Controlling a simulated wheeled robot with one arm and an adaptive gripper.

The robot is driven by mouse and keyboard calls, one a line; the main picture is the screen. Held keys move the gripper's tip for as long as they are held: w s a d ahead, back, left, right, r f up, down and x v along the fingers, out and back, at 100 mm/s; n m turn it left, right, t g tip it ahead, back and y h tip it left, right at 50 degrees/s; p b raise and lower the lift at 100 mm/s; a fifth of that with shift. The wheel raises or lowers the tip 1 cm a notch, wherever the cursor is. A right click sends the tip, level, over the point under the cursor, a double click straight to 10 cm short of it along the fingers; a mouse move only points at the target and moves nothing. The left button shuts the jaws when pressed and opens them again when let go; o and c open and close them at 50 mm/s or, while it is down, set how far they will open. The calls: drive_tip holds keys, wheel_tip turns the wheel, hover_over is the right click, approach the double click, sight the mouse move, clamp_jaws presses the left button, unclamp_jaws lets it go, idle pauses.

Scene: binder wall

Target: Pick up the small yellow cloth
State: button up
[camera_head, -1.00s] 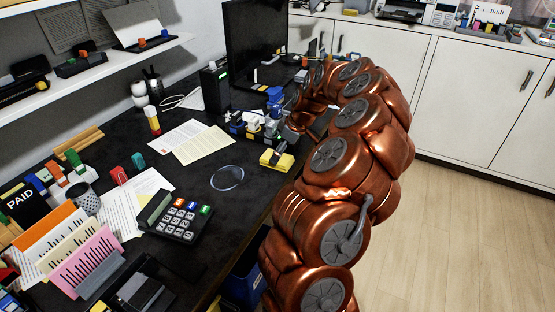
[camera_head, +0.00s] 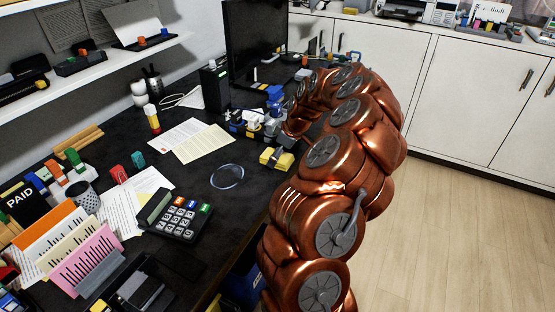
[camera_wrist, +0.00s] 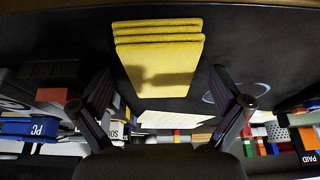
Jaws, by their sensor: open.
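The small yellow cloth (camera_head: 277,159) lies on the dark desk near its right edge, beside my arm. In the wrist view it is a folded yellow stack (camera_wrist: 160,55) with several layers showing at one edge. My gripper (camera_wrist: 164,84) is open and empty, with one finger on each side of the lower part of the cloth in the picture. A dark shadow falls across the cloth. The fingers look apart from it, but the exact gap cannot be told. In the head view the gripper is hard to make out among the objects behind the cloth.
Several blue, grey and yellow items (camera_head: 252,120) crowd the desk behind the cloth. A black monitor (camera_head: 255,40) stands at the back. Bare desk surrounds the dish.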

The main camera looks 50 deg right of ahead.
drive_tip(key=shift+f, duration=0.15)
drive_tip(key=shift+c, duration=0.3)
drive_tip(key=c, duration=1)
